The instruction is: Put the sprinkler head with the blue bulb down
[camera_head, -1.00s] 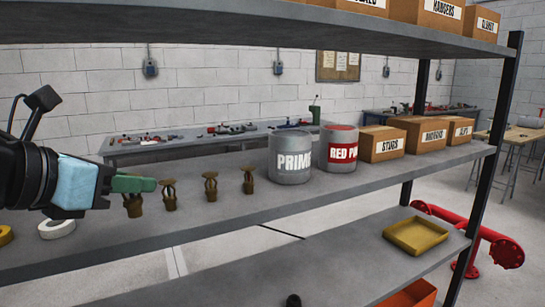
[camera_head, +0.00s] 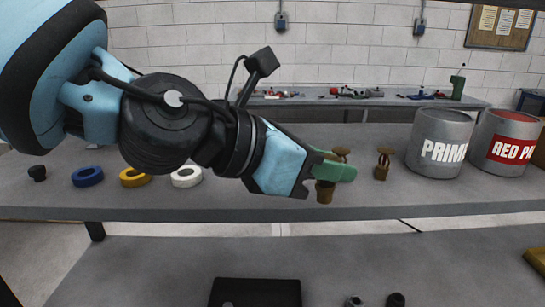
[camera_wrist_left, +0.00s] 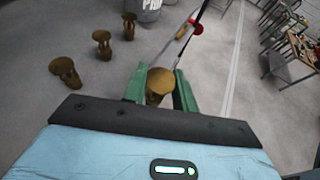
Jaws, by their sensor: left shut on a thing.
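My left gripper (camera_head: 338,172) reaches in from the left over the grey shelf (camera_head: 230,203), near its front edge. Its green fingers are shut on a brass sprinkler head (camera_head: 325,191). In the left wrist view this head (camera_wrist_left: 158,82) sits between the fingertips; its bulb colour cannot be made out. I cannot tell whether its base touches the shelf. Other sprinkler heads stand upright on the shelf: one partly hidden behind the gripper (camera_head: 341,153) and one to its right (camera_head: 382,164). My right gripper is not in view.
Blue (camera_head: 88,176), yellow (camera_head: 134,177) and white (camera_head: 187,177) tape rolls lie left along the shelf. A primer can (camera_head: 440,145) and a red paint can (camera_head: 505,140) stand right. A black object (camera_head: 256,291) lies on the lower shelf.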

